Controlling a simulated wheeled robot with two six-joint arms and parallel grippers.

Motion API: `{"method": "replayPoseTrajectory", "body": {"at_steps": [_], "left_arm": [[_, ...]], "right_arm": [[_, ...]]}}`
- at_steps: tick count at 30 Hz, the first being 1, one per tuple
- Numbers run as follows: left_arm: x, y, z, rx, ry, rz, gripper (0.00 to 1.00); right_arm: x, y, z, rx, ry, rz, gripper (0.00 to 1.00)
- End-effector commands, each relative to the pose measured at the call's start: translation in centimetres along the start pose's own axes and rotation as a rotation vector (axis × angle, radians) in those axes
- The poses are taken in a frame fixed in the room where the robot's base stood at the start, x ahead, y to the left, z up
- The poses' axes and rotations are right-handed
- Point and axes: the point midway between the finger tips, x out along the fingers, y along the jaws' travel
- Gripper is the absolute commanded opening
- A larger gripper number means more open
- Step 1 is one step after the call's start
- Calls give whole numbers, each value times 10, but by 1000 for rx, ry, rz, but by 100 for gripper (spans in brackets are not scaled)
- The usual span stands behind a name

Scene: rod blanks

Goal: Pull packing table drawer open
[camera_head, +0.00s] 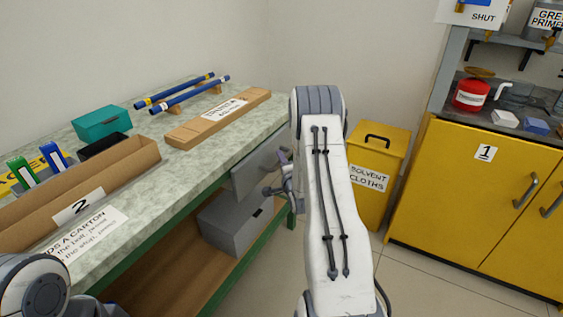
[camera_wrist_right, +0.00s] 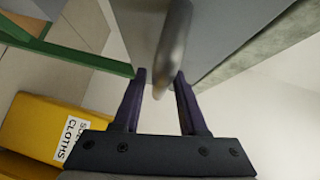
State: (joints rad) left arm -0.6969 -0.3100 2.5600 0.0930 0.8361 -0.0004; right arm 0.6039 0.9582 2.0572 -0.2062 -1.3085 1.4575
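The packing table (camera_head: 226,158) has a mottled pale top and a green frame, on the left of the head view. Its grey drawer front (camera_head: 250,178) shows under the top, partly hidden by my right arm; it looks shut. In the right wrist view the drawer front (camera_wrist_right: 225,35) fills the top, with its metal bar handle (camera_wrist_right: 172,50) pointing toward me. My right gripper (camera_wrist_right: 161,74) is open, its two dark fingers on either side of the handle's end. A gap shows on the left finger's side. It also shows small in the head view (camera_head: 275,177). My left gripper's fingers are out of view.
A grey box (camera_head: 230,230) sits on the table's lower shelf. A yellow solvent cloths bin (camera_head: 371,205) stands just right of my right arm. Yellow cabinets (camera_head: 460,200) stand farther right. Cartons and blue rods (camera_head: 180,92) lie on the tabletop. Some floor is clear.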

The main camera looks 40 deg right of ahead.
Motion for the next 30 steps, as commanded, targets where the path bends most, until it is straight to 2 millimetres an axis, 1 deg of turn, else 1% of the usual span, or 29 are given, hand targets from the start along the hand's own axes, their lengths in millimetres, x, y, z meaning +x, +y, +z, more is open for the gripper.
{"method": "replayPoseTrajectory", "body": {"at_steps": [1,2,3,30], "left_arm": [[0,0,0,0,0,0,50],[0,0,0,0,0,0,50],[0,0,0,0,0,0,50],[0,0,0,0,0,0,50]], "right_arm": [[0,0,0,0,0,0,17],[0,0,0,0,0,0,6],[0,0,0,0,0,0,0],[-1,1,0,0,-1,1,0]]}}
